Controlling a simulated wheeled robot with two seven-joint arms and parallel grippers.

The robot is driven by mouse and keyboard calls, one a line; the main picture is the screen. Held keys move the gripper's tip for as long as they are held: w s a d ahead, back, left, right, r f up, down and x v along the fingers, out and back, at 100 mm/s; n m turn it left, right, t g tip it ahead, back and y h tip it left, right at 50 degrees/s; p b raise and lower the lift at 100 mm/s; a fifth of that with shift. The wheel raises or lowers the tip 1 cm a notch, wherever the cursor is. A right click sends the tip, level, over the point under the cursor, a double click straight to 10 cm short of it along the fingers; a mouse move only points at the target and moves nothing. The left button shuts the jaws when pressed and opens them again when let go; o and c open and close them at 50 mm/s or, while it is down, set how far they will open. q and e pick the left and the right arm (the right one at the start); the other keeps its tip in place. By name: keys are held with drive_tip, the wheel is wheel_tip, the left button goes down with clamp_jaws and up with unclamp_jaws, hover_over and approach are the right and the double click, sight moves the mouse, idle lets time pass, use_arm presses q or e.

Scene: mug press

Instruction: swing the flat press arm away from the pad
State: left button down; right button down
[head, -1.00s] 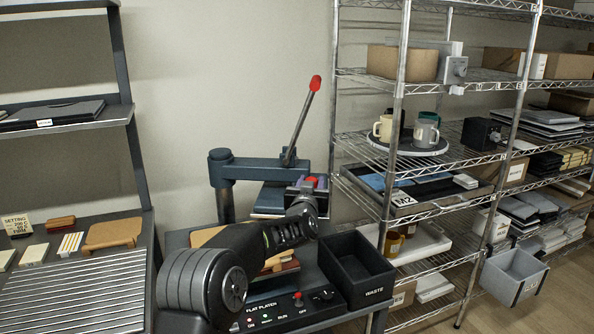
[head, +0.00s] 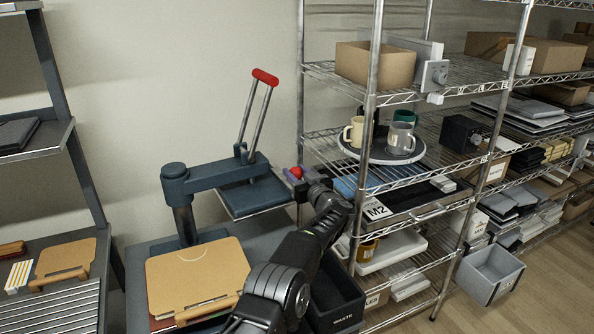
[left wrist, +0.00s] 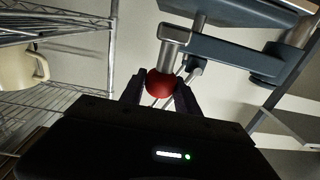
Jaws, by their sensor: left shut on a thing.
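The flat press arm (head: 215,175) is a blue-grey bar on a post, with a flat platen (head: 250,196) under its free end. The platen is to the right and back of the tan pad (head: 195,275), which lies uncovered on the press table. A red knob (head: 296,172) shows at the platen's right side. My left gripper (head: 300,174) is shut on it; the left wrist view shows the red knob (left wrist: 160,84) between both fingers. My right gripper is not in view.
A lever with a red grip (head: 265,77) rises from the press arm. A black waste bin (head: 345,308) stands beside my left forearm. A wire shelf (head: 368,140) with mugs and boxes stands close to the right of my gripper. Another rack (head: 75,140) is at the left.

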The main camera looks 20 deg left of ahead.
use_arm(q)
drive_tip(key=shift+w+a+r, duration=0.1)
drive_tip(key=shift+a+r, duration=0.05)
drive_tip(key=shift+r, duration=0.25)
drive_tip(key=shift+r, duration=0.15)
drive_tip(key=c, duration=1.3)
unclamp_jaws()
drive_tip(key=shift+w, duration=0.1)
drive_tip(key=shift+o, duration=0.9)
drive_tip(key=shift+w+a+f, duration=0.15)
drive_tip(key=shift+w+f, duration=0.1)
drive_tip(key=shift+f, duration=0.15)
drive_tip(key=shift+o, duration=0.8)
drive_tip(key=shift+w+f, duration=0.1)
drive_tip(key=shift+o, duration=0.3)
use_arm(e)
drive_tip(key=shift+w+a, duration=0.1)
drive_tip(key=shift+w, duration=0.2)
use_arm(q)
drive_tip(key=shift+s, duration=0.2)
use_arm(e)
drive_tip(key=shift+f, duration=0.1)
